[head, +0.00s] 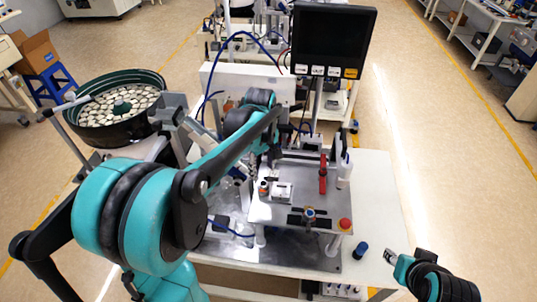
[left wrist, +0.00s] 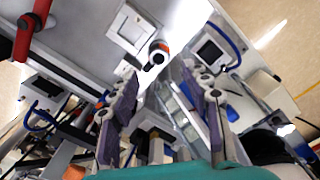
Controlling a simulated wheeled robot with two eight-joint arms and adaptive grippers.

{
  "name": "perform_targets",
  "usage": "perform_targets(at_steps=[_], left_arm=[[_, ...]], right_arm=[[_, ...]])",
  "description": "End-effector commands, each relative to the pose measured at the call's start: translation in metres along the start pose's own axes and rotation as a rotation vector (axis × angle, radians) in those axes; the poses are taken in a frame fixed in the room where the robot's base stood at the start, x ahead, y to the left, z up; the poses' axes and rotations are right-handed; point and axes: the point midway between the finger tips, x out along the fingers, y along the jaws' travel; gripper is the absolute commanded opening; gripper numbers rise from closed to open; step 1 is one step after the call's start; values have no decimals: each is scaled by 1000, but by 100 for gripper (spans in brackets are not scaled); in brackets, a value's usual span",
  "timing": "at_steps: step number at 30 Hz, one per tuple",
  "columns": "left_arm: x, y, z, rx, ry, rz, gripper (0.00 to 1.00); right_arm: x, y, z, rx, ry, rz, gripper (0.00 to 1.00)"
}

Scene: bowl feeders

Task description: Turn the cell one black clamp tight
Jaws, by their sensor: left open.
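My left gripper (head: 272,160) hangs over the left part of the metal plate (head: 335,200). Its two fingers are apart and empty in the left wrist view (left wrist: 160,78). A small upright part with an orange ring and black top (head: 263,187) stands on the plate near the fingertips; it also shows just beyond them in the left wrist view (left wrist: 158,52). I cannot tell for sure whether it is the black clamp. My right gripper (head: 393,257) is low at the right, apart from the table.
A pale square block (head: 282,192) sits beside the ringed part. A red handle (head: 322,178), a white bottle (head: 344,170) and a red button (head: 345,224) stand to the right. A bowl feeder (head: 115,115) is at left.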

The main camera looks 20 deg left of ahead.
Motion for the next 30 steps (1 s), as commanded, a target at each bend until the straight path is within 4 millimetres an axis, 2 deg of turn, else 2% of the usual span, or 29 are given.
perform_targets(at_steps=[2, 5, 12, 18, 29, 30], left_arm=[[-3, 3, -4, -30, -8, -14, 48], [6, 4, -5, -44, -12, -20, 48], [47, 3, -4, -42, -11, -19, 48], [71, 2, -4, -42, -11, -18, 48], [76, 2, -4, -41, -11, -18, 48], [76, 2, -4, -41, -11, -18, 37]], right_arm=[[-6, 0, -4, 0, 0, 0, 40], [-5, 0, -3, 0, 0, 0, 40], [1, 0, 1, 0, 0, 0, 40], [4, 0, 3, 0, 0, 0, 40], [4, 0, 3, 0, 0, 0, 40], [4, 0, 3, 0, 0, 0, 40]])
